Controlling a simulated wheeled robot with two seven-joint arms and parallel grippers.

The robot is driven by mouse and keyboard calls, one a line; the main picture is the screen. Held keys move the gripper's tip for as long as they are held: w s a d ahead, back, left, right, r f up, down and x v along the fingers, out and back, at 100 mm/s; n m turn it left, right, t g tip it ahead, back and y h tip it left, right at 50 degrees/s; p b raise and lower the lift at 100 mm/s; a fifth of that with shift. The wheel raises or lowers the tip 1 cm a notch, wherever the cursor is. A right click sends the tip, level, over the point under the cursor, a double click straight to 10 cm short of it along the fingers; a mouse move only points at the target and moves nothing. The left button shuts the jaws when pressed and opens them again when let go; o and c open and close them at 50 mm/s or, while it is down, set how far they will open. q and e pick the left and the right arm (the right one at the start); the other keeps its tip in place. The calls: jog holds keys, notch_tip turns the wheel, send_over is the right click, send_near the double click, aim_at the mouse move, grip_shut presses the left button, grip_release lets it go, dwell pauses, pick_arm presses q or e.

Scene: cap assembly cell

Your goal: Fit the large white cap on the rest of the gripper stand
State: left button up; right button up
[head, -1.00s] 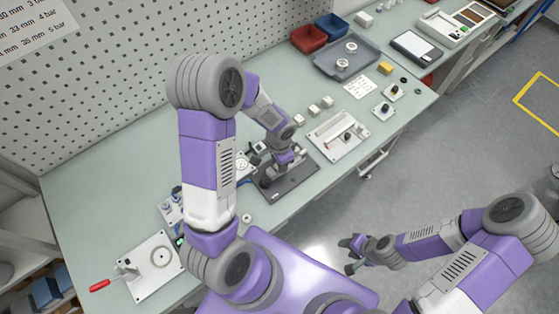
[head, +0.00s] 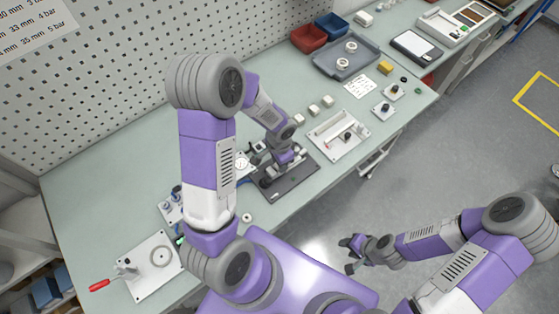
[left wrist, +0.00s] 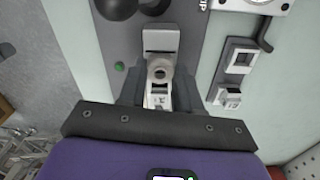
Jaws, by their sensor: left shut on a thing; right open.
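The gripper stand is a dark grey plate (head: 290,190) on the bench. It also shows in the left wrist view (left wrist: 202,60), with a pale metal block (left wrist: 161,38) that looks like its rest. My left gripper (left wrist: 161,92) is over the plate, shut on a pale ring-shaped part, the large white cap (left wrist: 160,70), beside the block. I cannot tell whether the cap touches the rest. In the head view my left gripper (head: 280,168) largely hides this spot. My right gripper (head: 350,255) is open and empty, off the bench's front edge.
A white plate with a red-handled clamp (head: 155,265) lies at the near left. A white fixture (head: 338,133) stands to the right of the stand. A grey tray with white rings (head: 346,62) and red and blue bins (head: 309,39) are at the back. The front bench strip is mostly clear.

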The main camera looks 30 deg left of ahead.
pick_arm(q)
jog(key=o, duration=0.8)
jog(key=shift+r+p, duration=0.6)
jog(key=shift+r, duration=3.15)
